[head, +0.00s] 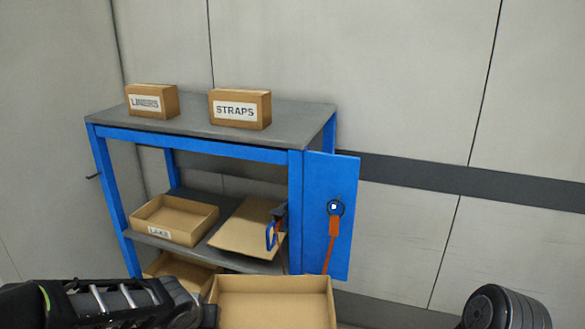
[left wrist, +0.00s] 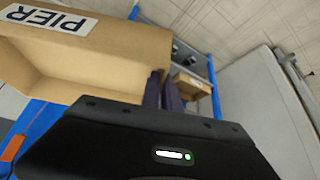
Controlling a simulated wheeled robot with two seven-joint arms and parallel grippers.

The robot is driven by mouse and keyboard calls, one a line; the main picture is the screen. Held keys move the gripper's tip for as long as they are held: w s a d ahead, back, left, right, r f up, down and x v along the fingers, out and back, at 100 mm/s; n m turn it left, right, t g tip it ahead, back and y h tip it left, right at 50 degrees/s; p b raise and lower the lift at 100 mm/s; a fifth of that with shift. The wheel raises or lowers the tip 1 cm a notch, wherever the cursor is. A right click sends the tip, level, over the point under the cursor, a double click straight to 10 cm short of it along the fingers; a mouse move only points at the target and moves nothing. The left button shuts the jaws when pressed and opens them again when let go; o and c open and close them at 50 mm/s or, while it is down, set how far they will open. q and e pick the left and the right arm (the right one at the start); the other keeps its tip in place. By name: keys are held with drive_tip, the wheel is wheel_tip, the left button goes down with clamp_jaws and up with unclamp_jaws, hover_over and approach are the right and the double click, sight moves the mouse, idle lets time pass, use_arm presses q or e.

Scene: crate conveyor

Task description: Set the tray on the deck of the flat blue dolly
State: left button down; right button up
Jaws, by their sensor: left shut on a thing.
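An open cardboard tray (head: 322,305) is at the bottom middle of the head view, cut off by the lower edge. My left gripper (head: 208,314) is shut on its left wall. In the left wrist view the tray (left wrist: 115,50) fills the upper left, with a white label reading PIER, and the dark fingers (left wrist: 165,92) grip its wall. The tray looks empty in the head view. No flat blue dolly is in sight. My right gripper is not in view.
A blue-framed bench (head: 200,143) with a grey top stands behind the tray. It carries boxes marked LINERS (head: 150,101) and STRAPS (head: 238,109). Its lower shelf holds another tray (head: 190,212) and a cardboard sheet (head: 240,232). A blue side panel (head: 345,240) has an orange strap.

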use_arm(q)
drive_tip(key=shift+r, duration=0.4)
drive_tip(key=r, duration=0.5)
drive_tip(key=shift+w, duration=0.25)
drive_tip(key=shift+d, duration=0.15)
